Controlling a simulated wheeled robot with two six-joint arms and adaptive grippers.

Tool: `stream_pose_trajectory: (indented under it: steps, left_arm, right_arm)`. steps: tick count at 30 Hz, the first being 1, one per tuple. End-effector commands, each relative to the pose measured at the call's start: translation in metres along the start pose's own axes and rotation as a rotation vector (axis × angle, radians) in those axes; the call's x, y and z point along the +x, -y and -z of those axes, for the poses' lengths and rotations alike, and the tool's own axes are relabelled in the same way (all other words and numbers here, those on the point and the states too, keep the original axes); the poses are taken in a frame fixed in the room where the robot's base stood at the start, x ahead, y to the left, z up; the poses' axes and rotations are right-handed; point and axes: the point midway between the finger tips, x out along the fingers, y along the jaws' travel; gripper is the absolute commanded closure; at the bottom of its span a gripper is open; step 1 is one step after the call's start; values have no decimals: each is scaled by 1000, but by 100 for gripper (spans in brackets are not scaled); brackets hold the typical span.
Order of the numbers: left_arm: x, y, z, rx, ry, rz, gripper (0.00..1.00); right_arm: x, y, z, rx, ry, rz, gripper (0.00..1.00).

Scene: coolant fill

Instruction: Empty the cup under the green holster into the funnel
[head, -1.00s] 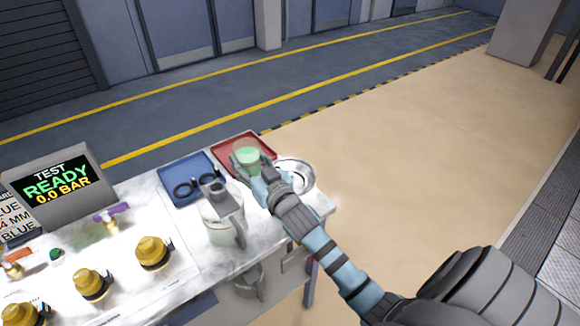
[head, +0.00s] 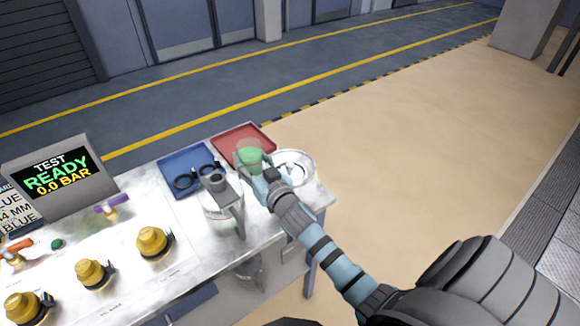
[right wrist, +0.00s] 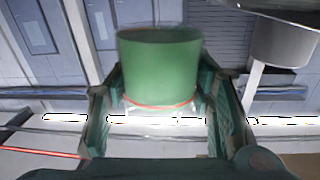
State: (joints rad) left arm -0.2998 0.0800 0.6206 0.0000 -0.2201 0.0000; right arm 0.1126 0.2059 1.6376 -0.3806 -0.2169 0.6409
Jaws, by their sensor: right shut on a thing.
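My right gripper (head: 256,166) is shut on a clear cup (head: 248,147) with green liquid in it. It holds the cup about upright, in front of the red tray and left of a round silver, funnel-like dish (head: 306,166). In the right wrist view the cup (right wrist: 160,65) sits between the two fingers, with a red line around its lower part. A grey cylinder with a wide rim (right wrist: 285,42), likely the funnel, shows at upper right, apart from the cup. A small green piece (head: 57,244) lies on the bench at left; I cannot tell if it is the holster. My left gripper is not in view.
A red tray (head: 233,136) and a blue tray (head: 176,163) with dark rings lie at the bench's back edge. A clear jug with a grey top (head: 220,186) stands left of my right forearm. Several yellow knobs (head: 152,241) and a display (head: 62,180) are at left.

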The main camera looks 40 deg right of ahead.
Motion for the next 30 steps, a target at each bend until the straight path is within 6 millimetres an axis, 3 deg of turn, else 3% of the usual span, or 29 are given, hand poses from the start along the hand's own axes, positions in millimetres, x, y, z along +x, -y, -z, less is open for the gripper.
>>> stream_pose_trajectory:
  steps: [30]
  left_arm:
    - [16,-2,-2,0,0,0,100]
  right_arm:
    - [0,-9,-8,137,-2,2,86]
